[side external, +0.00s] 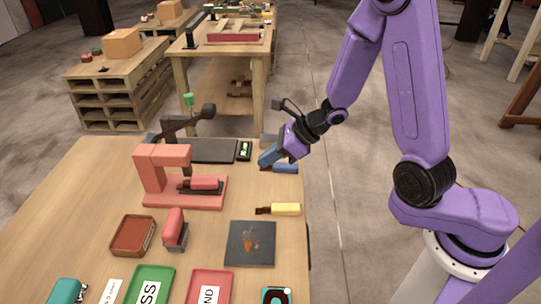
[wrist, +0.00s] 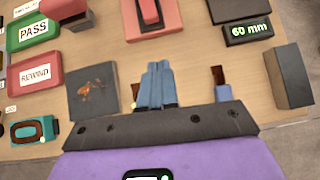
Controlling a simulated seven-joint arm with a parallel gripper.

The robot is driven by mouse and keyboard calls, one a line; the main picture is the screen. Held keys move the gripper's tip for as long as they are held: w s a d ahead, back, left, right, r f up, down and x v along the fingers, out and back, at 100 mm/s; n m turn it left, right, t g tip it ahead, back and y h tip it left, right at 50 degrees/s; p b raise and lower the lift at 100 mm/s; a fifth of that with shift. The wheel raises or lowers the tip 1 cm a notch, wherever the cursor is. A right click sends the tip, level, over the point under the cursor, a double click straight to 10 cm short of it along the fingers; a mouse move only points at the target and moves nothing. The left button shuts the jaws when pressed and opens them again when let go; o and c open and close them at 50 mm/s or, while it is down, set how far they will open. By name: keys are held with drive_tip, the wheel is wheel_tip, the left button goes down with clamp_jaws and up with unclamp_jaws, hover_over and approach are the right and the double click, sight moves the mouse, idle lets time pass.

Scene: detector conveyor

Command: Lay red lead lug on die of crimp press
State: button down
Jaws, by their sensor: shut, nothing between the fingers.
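The crimp press (side external: 160,170) is a pink C-shaped frame on a flat pink base. The red lead (side external: 206,183) lies on the press's dark die area under the arm of the frame, with its brown lug end (side external: 183,186) toward the upright. In the wrist view the red lead (wrist: 149,12) shows at the top edge, partly cut off. My gripper (side external: 266,160) is right of the press, above the table's right edge near the blue lead (side external: 286,169). Its blue fingers (wrist: 157,88) are together and empty.
The yellow lead (side external: 286,209) lies on the right edge of the table. A dark square pad (side external: 250,255), green PASS tray (side external: 145,287), red REWIND tray (side external: 195,288) and brown tray (side external: 118,236) are nearer. A "60 mm" display (wrist: 248,31) stands behind.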

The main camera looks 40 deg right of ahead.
drive_tip(key=shift+s+d+r, duration=0.15)
drive_tip(key=shift+s+r, duration=0.05)
drive_tip(key=shift+r, duration=0.05)
drive_tip(key=c, duration=1)
unclamp_jaws()
drive_tip(key=shift+o, duration=1.2)
drive_tip(key=shift+a+f, duration=0.2)
drive_tip(key=w+a+f+g+h, duration=0.1)
drive_tip(key=f+g, duration=0.1)
drive_tip(key=w+a+f+n+g+h, duration=0.1)
drive_tip(key=w+g, duration=0.1)
drive_tip(key=shift+a+f+n, duration=0.3)
drive_tip(key=shift+a+f, duration=0.1)
drive_tip(key=shift+w+a+f+h, duration=0.1)
drive_tip(key=shift+w+a+h, duration=0.05)
drive_tip(key=shift+w, duration=0.2)
drive_tip(key=shift+w+a+f+h, duration=0.1)
drive_tip(key=shift+w+h, duration=0.05)
drive_tip(key=shift+w, duration=0.2)
